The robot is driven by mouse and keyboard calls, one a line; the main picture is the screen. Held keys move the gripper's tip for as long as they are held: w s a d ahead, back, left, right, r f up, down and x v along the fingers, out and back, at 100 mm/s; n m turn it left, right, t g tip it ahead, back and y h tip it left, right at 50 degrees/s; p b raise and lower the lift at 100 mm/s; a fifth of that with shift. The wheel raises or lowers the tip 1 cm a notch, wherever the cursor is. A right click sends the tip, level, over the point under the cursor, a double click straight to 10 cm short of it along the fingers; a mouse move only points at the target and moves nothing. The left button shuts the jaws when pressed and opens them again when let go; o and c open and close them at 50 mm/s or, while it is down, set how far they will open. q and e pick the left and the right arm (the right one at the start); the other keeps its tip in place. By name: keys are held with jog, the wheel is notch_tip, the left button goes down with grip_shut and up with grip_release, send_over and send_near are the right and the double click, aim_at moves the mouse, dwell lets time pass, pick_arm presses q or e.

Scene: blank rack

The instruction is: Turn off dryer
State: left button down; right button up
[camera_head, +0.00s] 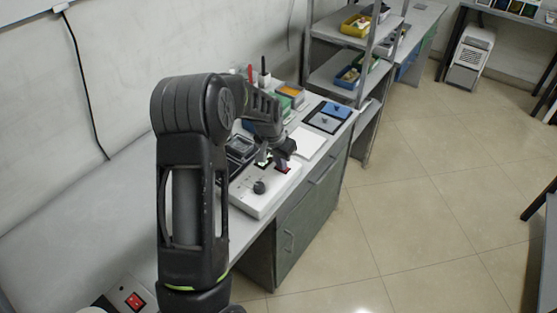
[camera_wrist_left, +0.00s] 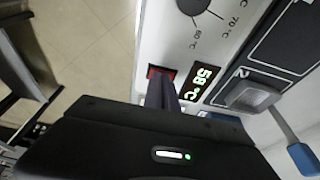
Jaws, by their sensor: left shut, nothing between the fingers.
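The dryer (camera_head: 255,203) is a white box with a black knob on the near part of the bench. Its red switch (camera_head: 284,170) shows at the right end of its top. My right gripper is out of view.
A dark lidded device (camera_head: 239,148) stands behind the dryer. A white square plate (camera_head: 306,142) and two grey-blue pads lie farther along the bench. Another box with a red switch (camera_head: 134,300) sits at the bottom left.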

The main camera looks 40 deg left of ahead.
pick_arm(q)
jog(key=shift+w+d, duration=0.1)
jog(key=shift+d, duration=0.25)
jog(key=shift+w+r, duration=0.1)
jog(key=shift+r, duration=0.35)
notch_tip(320, 180, up, 4)
jog(key=p, duration=0.3)
jog(key=shift+d, duration=0.15)
jog(key=shift+s+r+b, duration=0.35)
jog(key=shift+r+b, duration=0.1)
jog(key=shift+b, duration=0.35)
jog(key=b+v, duration=0.1)
jog(key=v, duration=0.7)
jog(key=shift+s+d+r, duration=0.1)
